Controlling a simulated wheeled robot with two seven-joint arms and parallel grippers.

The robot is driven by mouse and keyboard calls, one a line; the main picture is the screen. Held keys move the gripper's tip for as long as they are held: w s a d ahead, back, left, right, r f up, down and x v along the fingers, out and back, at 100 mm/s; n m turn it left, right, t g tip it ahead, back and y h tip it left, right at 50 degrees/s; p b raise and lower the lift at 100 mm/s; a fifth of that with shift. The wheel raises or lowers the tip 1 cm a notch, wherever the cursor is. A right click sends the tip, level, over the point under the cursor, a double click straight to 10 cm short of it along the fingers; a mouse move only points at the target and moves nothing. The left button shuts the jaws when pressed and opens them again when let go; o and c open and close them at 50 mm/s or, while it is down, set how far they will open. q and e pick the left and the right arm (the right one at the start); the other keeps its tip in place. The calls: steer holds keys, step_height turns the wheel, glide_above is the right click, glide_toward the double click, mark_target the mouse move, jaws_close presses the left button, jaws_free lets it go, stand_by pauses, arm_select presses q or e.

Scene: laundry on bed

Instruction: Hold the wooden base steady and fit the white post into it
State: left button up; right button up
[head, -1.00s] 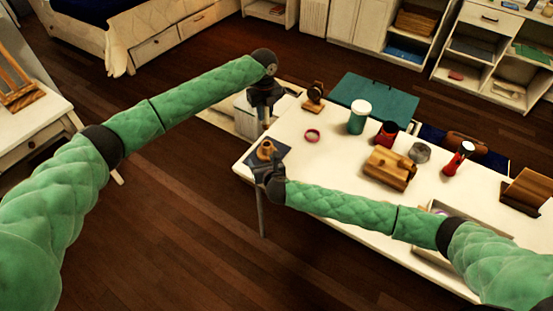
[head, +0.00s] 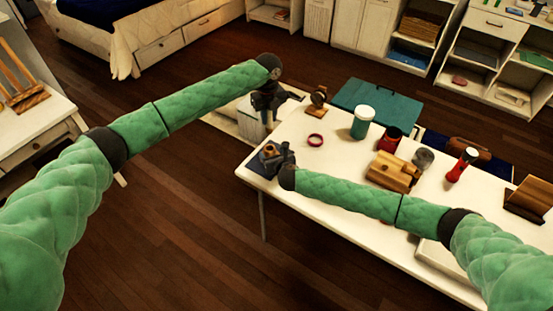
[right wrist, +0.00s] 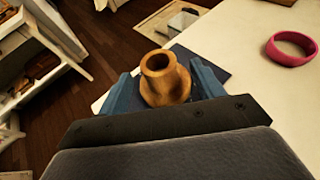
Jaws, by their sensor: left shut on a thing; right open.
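A small vase-shaped wooden piece with a round opening, apparently the wooden base (right wrist: 165,80), stands upright on a dark mat (right wrist: 212,62) at the table's corner. My right gripper (head: 270,153) is open, with its blue fingers (right wrist: 165,88) on either side of the wooden piece in the right wrist view. Whether they touch it I cannot tell. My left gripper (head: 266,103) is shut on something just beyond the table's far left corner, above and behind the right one. What it holds is too small and dark to make out. I cannot clearly identify the white post.
On the white table (head: 330,170) are a pink ring (head: 315,140), a small wooden stand (head: 318,98), a green jar (head: 362,122), a red container (head: 388,139), a wooden block piece (head: 393,171) and a red flashlight (head: 462,164). Dark floor (head: 190,220) lies left of the table.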

mark_target(272, 153)
steer(key=shift+x, duration=2.05)
steer(key=c, duration=1.1)
